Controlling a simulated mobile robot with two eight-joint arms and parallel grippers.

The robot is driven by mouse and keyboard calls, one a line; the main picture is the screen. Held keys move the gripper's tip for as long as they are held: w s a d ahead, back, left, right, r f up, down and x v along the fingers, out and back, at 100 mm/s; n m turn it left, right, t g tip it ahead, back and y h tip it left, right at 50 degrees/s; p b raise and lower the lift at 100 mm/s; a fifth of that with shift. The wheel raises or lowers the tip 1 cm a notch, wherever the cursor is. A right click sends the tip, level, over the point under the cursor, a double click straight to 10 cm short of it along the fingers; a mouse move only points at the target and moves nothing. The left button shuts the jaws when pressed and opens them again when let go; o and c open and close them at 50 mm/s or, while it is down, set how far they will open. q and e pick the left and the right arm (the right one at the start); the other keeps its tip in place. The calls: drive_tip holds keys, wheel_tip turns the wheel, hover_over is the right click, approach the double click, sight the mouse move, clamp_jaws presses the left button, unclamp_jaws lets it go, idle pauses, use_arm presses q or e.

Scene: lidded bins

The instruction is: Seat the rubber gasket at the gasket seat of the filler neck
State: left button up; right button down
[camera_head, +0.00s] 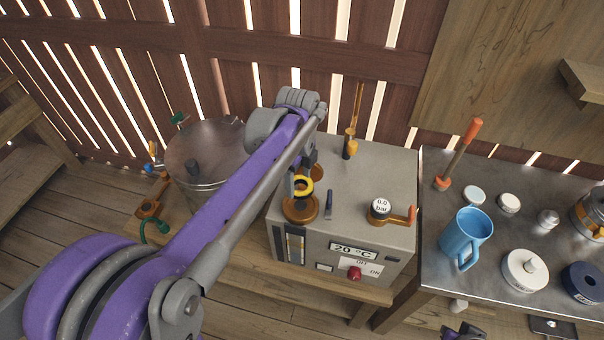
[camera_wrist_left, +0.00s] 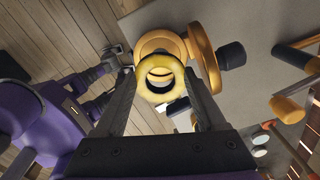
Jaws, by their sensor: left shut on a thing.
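The rubber gasket, a yellow ring (camera_head: 303,186), is held between the fingers of my left gripper (camera_head: 301,178). It also shows in the left wrist view (camera_wrist_left: 176,90), between the two fingertips. The filler neck (camera_head: 301,210) is a copper-coloured round fitting on top of the grey machine, just below the gasket in the head view. In the wrist view its orange rim (camera_wrist_left: 150,41) lies behind the ring. The gasket looks apart from the neck, but the exact gap is hard to tell. The seat is partly hidden by the gasket and gripper.
The grey machine (camera_head: 350,185) carries a gauge with an orange handle (camera_head: 397,213) and a golden upright valve (camera_head: 350,140). A metal pot (camera_head: 205,140) stands left, behind my arm. A blue mug (camera_head: 466,238) and several lids stand on the right-hand table. A purple part of mine shows at the bottom edge.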

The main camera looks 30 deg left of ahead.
use_arm(q)
drive_tip(key=shift+s, duration=0.1)
drive_tip(key=shift+f, duration=0.1)
drive_tip(key=b, duration=0.3)
hover_over(299, 204)
drive_tip(key=shift+f, duration=2.85)
drive_tip(key=shift+f+b, duration=0.5)
drive_tip(key=shift+f, duration=0.2)
idle(0.4)
idle(1.6)
